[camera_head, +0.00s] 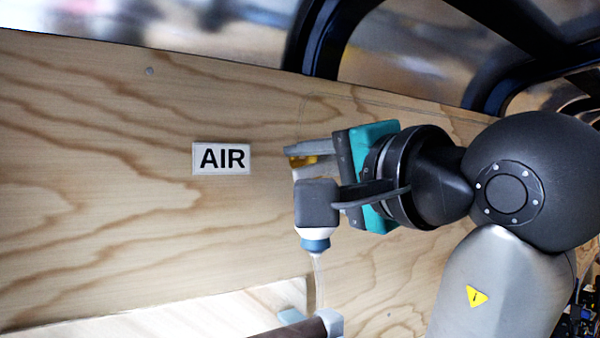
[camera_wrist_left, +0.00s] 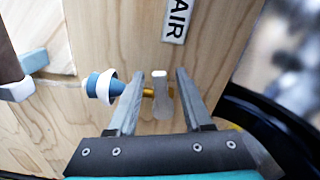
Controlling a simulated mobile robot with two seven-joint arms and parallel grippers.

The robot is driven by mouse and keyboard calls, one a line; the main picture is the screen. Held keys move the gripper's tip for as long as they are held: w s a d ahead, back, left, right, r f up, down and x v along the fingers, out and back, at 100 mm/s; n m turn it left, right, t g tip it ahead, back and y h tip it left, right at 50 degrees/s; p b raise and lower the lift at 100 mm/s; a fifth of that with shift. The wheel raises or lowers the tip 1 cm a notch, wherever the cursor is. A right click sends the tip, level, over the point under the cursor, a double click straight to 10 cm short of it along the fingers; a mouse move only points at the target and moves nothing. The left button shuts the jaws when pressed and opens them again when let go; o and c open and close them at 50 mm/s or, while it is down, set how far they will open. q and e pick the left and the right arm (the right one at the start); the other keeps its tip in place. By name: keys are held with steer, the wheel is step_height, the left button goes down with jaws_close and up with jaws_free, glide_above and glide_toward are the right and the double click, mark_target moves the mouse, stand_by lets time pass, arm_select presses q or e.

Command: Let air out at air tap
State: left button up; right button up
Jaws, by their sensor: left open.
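The air tap's brass part (camera_head: 304,161) shows between my left gripper's fingers on the wooden wall. In the left wrist view the tap's grey lever (camera_wrist_left: 162,98) stands between the two fingers, with a gap visible on each side. My left gripper (camera_head: 304,174) is open around the lever; it also shows in the left wrist view (camera_wrist_left: 159,97). A white and blue fitting (camera_head: 315,240) sits just outside one finger, and that finger hides part of the tap in the head view. The AIR label (camera_head: 221,158) is on the wall beside the tap. My right gripper is not in view.
A clear hose (camera_head: 318,280) hangs from the fitting toward a dark brown cylinder (camera_head: 298,328) with a grey end. A pale wooden ledge (camera_head: 180,320) lies below. The wall (camera_head: 100,180) around the label is clear. Dark frame bars (camera_head: 325,40) run above it.

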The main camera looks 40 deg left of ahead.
arm_select(q)
steer(key=shift+s+d, duration=0.1)
steer(key=shift+c, duration=0.2)
jaws_close()
stand_by(0.4)
